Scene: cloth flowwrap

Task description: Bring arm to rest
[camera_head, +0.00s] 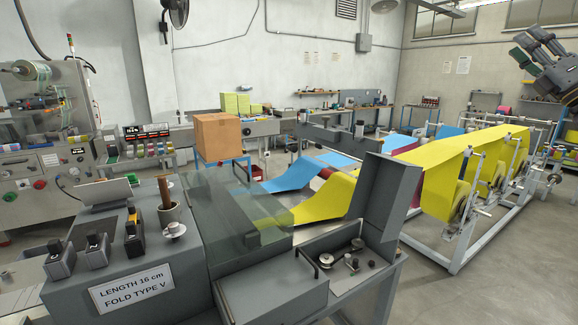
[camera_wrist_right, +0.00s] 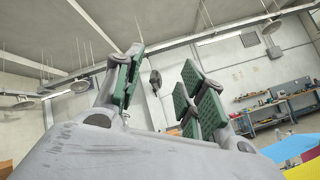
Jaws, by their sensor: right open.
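My right gripper (camera_head: 531,50) is raised at the upper right of the head view, above the yellow cloth rolls and apart from everything. In the right wrist view its green-padded fingers (camera_wrist_right: 158,92) stand wide apart with nothing between them. My left gripper is not in the head view. The grey wrapping machine (camera_head: 150,250) fills the front, with a sign reading LENGTH 16 cm, FOLD TYPE V (camera_head: 132,287). Yellow cloth (camera_head: 325,200) and blue cloth (camera_head: 292,177) run into it from the right.
A clear cover (camera_head: 235,215) sits over the machine's middle, and a grey panel (camera_head: 385,190) stands upright beside an open bay with small metal parts (camera_head: 352,262). A cardboard box (camera_head: 218,137) stands behind. The roll frame (camera_head: 470,235) is at the right. Air around my right gripper is clear.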

